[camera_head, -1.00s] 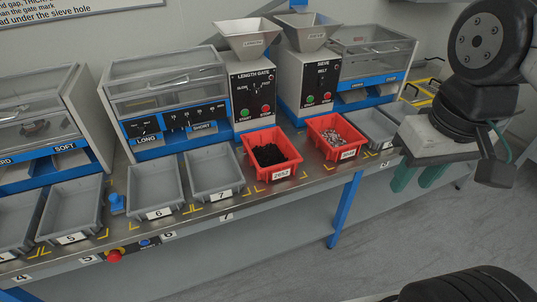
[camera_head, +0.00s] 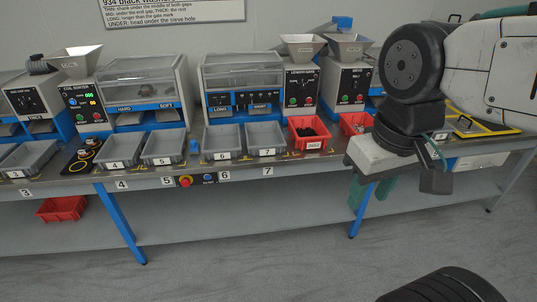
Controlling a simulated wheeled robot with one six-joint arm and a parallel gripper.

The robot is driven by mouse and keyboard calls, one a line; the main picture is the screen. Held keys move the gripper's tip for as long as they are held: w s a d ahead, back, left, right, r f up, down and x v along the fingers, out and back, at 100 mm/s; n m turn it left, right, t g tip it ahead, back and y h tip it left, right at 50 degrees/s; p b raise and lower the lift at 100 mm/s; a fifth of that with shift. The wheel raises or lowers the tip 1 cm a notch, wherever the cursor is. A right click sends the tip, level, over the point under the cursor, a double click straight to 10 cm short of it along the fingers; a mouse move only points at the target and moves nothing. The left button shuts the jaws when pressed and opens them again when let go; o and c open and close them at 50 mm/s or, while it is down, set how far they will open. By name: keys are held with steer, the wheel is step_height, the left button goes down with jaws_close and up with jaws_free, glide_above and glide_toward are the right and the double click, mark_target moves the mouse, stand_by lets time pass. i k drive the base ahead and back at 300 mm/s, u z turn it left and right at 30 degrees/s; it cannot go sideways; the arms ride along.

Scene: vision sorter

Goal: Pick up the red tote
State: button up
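Three red totes are in view. One red tote (camera_head: 323,145) with black parts in it stands on the bench below the length gate machine, with a white label on its front. A second red tote (camera_head: 345,129) stands to its right, below the sieve machine, partly hidden by my arm. A third red tote (camera_head: 62,209) sits on the lower shelf at the left; its contents are unclear. My gripper (camera_head: 371,191) has green fingers pointing down, apart, with nothing seen between them. It hangs in front of the bench at the right, clear of every tote.
Grey bins (camera_head: 222,154) line the bench front, with sorting machines (camera_head: 244,85) behind them. A red stop button (camera_head: 185,181) is on the bench edge. Blue legs (camera_head: 121,225) hold up the bench.

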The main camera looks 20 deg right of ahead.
mark_target(308, 132)
steer(key=u, duration=0.3)
steer(key=k, duration=0.2)
steer(key=z, duration=1.05)
steer(key=i, duration=1.35)
steer(key=u, duration=0.85)
steer(key=i, duration=0.55)
steer(key=u, duration=0.6)
